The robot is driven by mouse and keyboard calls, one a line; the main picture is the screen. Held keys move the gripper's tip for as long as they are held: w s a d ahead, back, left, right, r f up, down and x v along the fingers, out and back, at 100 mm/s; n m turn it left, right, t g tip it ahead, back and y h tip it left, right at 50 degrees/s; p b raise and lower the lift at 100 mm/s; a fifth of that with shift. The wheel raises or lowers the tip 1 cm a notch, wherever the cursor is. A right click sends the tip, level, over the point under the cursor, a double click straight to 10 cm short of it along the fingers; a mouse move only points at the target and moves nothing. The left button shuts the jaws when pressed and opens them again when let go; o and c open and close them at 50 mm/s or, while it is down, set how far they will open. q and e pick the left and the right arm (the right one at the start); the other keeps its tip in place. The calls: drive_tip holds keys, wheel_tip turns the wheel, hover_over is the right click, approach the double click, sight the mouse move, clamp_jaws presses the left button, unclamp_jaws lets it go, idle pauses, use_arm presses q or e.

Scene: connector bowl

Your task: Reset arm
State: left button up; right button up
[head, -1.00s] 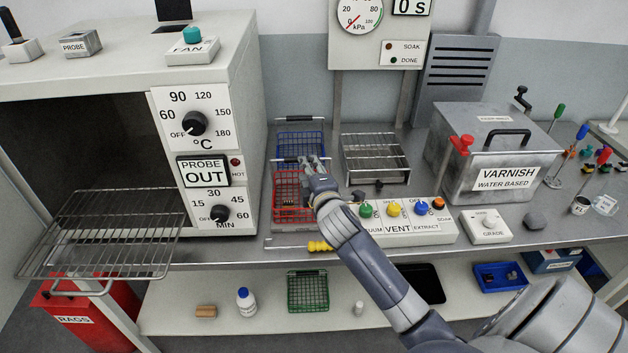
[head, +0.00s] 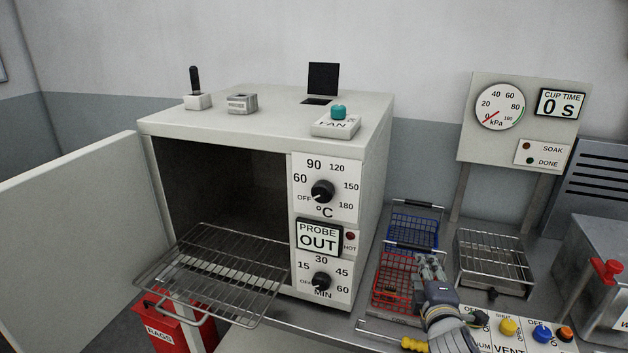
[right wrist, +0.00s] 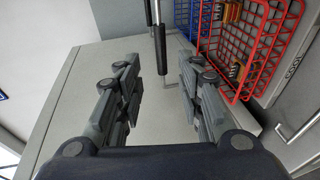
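My right gripper (head: 429,262) is above the right side of the red wire basket (head: 390,284) on the bench. In the right wrist view the two fingers of the right gripper (right wrist: 158,90) are apart. The basket's black handle grip (right wrist: 161,50) shows in the gap between them; I cannot tell whether it touches a finger. The red basket (right wrist: 268,30) holds small orange-brown pieces. A blue wire basket (head: 412,228) is just behind it. My left gripper is not in view.
An oven (head: 372,200) stands left with its door (head: 75,245) open and a wire rack (head: 215,272) sticking out. A wire stand (head: 493,262) is right of the baskets, a yellow-handled tool (head: 415,344) in front. A control box (head: 520,338) and a metal tank (head: 590,260) are further right.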

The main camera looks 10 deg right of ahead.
drive_tip(key=s+a+f+m+g+y, duration=0.2)
drive_tip(key=s+a+f+m+g, duration=0.4)
drive_tip(key=s+f, duration=0.55)
drive_tip(key=s+a+f+m+g+y, duration=0.25)
drive_tip(key=s+a, duration=0.25)
drive_tip(key=s, duration=0.4)
drive_tip(key=s+a+f+m+g+y, duration=0.1)
drive_tip(key=s+a+f+m+g, duration=0.3)
drive_tip(key=s, duration=0.6)
wheel_tip(320, 180, down, 26)
drive_tip(key=s+a+n, duration=0.1)
drive_tip(key=s+a, duration=0.1)
drive_tip(key=s+d+f, duration=0.1)
drive_tip(key=s+f, duration=0.6)
drive_tip(key=s, duration=0.1)
drive_tip(key=s+d+f+g, duration=0.1)
drive_tip(key=s+d+f, duration=0.1)
drive_tip(key=s+f, duration=0.6)
drive_tip(key=shift+s+d+f, duration=0.25)
drive_tip(key=shift+s+f, duration=0.05)
drive_tip(key=shift+s, duration=0.2)
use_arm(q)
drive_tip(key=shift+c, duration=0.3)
